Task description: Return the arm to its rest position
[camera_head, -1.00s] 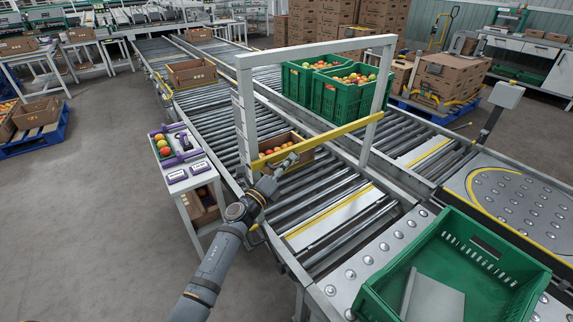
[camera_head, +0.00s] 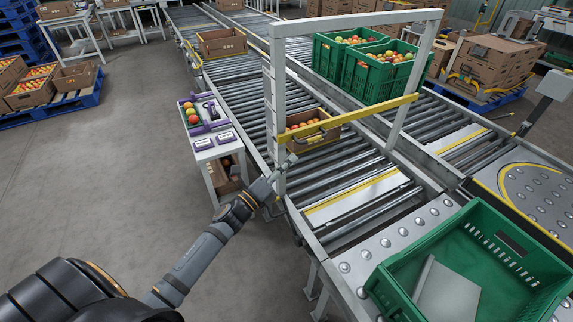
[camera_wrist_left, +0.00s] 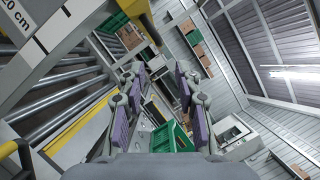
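My left gripper (camera_head: 286,164) is at the near left post of the grey measuring frame (camera_head: 275,100), just left of the tomato box. In the left wrist view its two purple-padded fingers (camera_wrist_left: 157,85) stand apart with nothing between them. The left arm reaches up from the bottom left of the head view, over the floor beside the conveyor. The cardboard box of tomatoes (camera_head: 318,141) sits on the rollers under the frame's yellow bar (camera_head: 350,117). My right gripper is in neither view.
A small white table (camera_head: 207,150) with tomatoes and purple-handled tools stands close left of the arm. The conveyor's side rail (camera_head: 300,222) runs alongside the arm. An empty-looking green crate (camera_head: 400,285) with a grey panel is at lower right. Open floor (camera_head: 100,190) lies left.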

